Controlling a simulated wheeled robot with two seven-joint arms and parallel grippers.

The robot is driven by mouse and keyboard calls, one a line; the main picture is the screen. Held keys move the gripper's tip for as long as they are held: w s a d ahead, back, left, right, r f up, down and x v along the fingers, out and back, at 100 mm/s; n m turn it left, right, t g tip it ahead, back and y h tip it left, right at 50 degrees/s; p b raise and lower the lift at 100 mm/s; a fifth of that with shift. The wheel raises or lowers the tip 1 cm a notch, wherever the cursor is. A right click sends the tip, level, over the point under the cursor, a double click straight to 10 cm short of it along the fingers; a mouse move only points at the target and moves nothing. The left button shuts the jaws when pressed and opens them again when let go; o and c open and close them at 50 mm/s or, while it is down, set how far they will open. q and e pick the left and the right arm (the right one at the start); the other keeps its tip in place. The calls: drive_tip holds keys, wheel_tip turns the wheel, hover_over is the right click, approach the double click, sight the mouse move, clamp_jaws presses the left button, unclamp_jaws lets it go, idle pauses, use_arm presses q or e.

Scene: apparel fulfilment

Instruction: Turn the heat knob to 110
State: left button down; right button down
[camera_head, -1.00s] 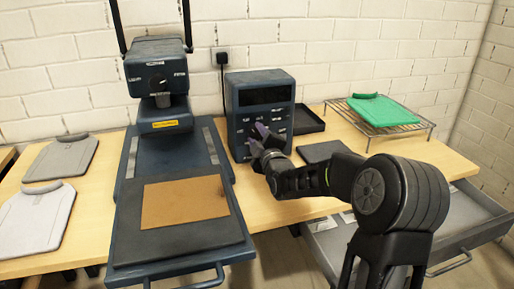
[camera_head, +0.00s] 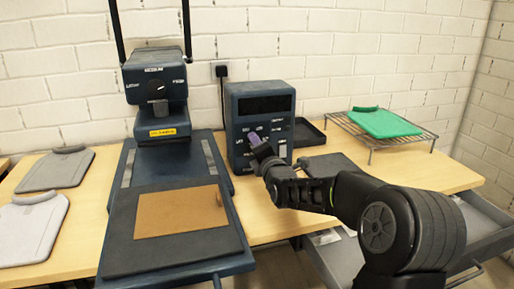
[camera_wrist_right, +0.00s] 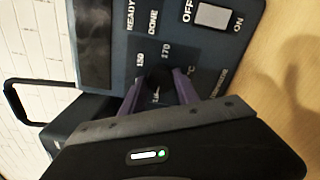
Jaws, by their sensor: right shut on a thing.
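The dark blue control box (camera_head: 261,103) stands on the table against the wall, with a dark display and white lettering. My right gripper (camera_head: 256,140) is at the lower left of its front face. In the right wrist view its two purple fingers are shut on the dark heat knob (camera_wrist_right: 158,80), one on each side. Marks reading about 150 and 170 show beside the knob; the other marks and the pointer are too hidden or small to read. A white switch (camera_wrist_right: 213,16) between OFF and ON is nearby. My left gripper is not in view.
A heat press (camera_head: 156,88) with a brown sheet (camera_head: 180,210) on its bed stands left of the box. Grey garments (camera_head: 30,228) lie at far left. A green garment (camera_head: 385,123) lies on a wire rack (camera_head: 372,141) at right. An open drawer (camera_head: 345,262) is below.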

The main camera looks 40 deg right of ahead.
drive_tip(key=shift+n, duration=0.6)
drive_tip(key=c, duration=0.9)
unclamp_jaws()
drive_tip(key=v, duration=0.7)
drive_tip(key=shift+s+a, duration=0.15)
drive_tip(key=shift+s, duration=0.25)
